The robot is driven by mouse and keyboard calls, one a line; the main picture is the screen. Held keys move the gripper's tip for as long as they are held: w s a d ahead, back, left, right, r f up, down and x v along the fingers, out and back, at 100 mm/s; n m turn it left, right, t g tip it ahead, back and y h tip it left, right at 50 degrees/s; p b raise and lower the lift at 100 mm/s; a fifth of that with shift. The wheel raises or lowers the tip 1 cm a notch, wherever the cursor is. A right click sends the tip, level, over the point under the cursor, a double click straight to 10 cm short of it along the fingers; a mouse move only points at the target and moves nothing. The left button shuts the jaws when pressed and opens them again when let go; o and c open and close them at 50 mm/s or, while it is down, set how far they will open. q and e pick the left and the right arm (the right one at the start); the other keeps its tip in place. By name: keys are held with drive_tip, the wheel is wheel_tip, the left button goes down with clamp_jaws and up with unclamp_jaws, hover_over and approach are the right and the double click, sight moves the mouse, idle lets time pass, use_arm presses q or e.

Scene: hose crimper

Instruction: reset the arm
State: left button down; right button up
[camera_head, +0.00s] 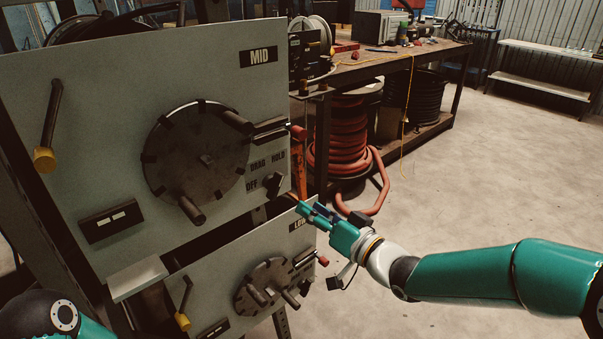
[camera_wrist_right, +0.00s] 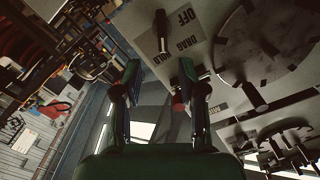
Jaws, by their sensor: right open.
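My right arm reaches in from the right in the head view. Its gripper (camera_head: 305,212) is at the right edge of the MID panel (camera_head: 95,85), near the OFF/DRAG/HOLD knob (camera_head: 273,184). In the right wrist view my right gripper (camera_wrist_right: 158,75) has its two fingers apart with nothing between them. The black knob (camera_wrist_right: 162,32) shows beyond the fingertips, apart from them. In the head view the knob's pointer lies at a slant beside the OFF label. At the lower left only a part of my left arm shows; its gripper is out of view.
The MID panel carries a large dark disc (camera_head: 196,150) with handles and a yellow-ended lever (camera_head: 48,130). A lower panel (camera_head: 218,265) stands beneath it. A workbench (camera_head: 420,55) and a red hose reel (camera_head: 340,140) stand behind. The floor (camera_head: 480,160) at right is clear.

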drive_tip(key=s+d+f+m+g+h+p, duration=0.2)
drive_tip(key=s+f+g+p, duration=0.1)
drive_tip(key=f, duration=0.7)
drive_tip(key=s+d+f+m+g+h+p, duration=0.1)
drive_tip(key=s+f+m+g+h+p, duration=0.2)
drive_tip(key=f, duration=0.8)
drive_tip(key=s+f+g+p, duration=0.1)
drive_tip(key=s+f+g, duration=0.3)
drive_tip(key=s, duration=0.7)
drive_tip(key=s+d+f+n+g+h+p, duration=0.1)
drive_tip(key=s+f+g, duration=0.3)
drive_tip(key=s+f, duration=0.4)
drive_tip(key=s, duration=0.4)
drive_tip(key=shift+s+d+f+n+h, duration=0.2)
drive_tip(key=shift+f+n+h, duration=0.1)
drive_tip(key=shift+f, duration=0.1)
